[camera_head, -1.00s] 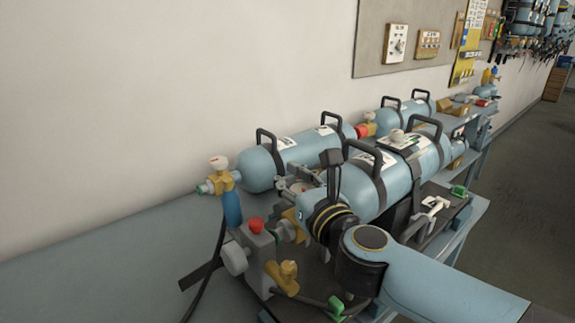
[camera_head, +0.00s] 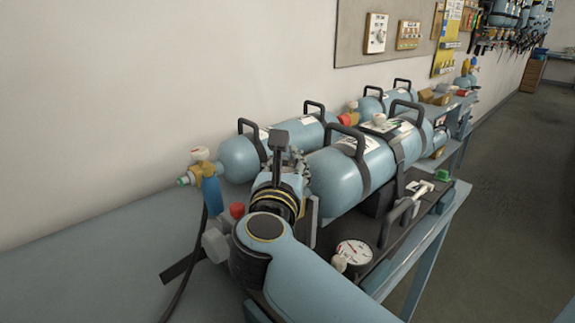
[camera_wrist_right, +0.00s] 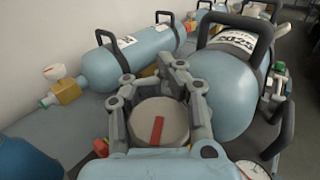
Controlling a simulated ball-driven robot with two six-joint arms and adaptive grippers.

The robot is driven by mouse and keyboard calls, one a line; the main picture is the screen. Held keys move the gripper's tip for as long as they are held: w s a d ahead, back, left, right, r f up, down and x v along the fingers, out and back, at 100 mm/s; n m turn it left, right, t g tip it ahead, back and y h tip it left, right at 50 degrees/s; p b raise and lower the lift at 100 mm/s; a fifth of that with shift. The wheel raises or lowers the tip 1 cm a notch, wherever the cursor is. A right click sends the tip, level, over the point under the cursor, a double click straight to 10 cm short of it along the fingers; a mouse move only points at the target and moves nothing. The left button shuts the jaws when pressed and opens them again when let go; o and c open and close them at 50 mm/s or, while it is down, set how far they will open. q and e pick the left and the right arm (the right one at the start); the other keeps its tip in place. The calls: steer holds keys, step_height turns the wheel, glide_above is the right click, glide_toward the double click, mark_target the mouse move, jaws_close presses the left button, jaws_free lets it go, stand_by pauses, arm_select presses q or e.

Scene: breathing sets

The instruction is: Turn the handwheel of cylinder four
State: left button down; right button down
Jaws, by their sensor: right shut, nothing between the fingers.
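Several light-blue cylinders lie on the bench; I cannot tell which is number four. The large front cylinder (camera_head: 345,172) has black straps and handles; it also shows in the wrist view (camera_wrist_right: 222,95). A back cylinder (camera_head: 238,157) has a yellow valve with a white round wheel (camera_head: 201,154). My right gripper (camera_head: 298,165) is shut and empty beside the front cylinder's left end, partly hidden by my wrist. In the wrist view its fingers (camera_wrist_right: 174,72) meet beyond a round beige disc with a red bar (camera_wrist_right: 158,122); whether they touch it is unclear. My left gripper is out of view.
A red knob (camera_head: 237,210) and a grey wheel (camera_head: 215,243) sit just left of my right arm. A round gauge (camera_head: 354,253) stands in front. The bench's left part is clear.

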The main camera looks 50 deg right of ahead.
steer(key=shift+f+g, duration=0.1)
steer(key=shift+g, duration=0.2)
stand_by(0.6)
steer(key=c, duration=2.1)
jaws_free()
steer(key=o, duration=1.1)
steer(key=shift+a, duration=0.15)
steer(key=shift+r, duration=0.2)
step_height(320, 180, up, 10)
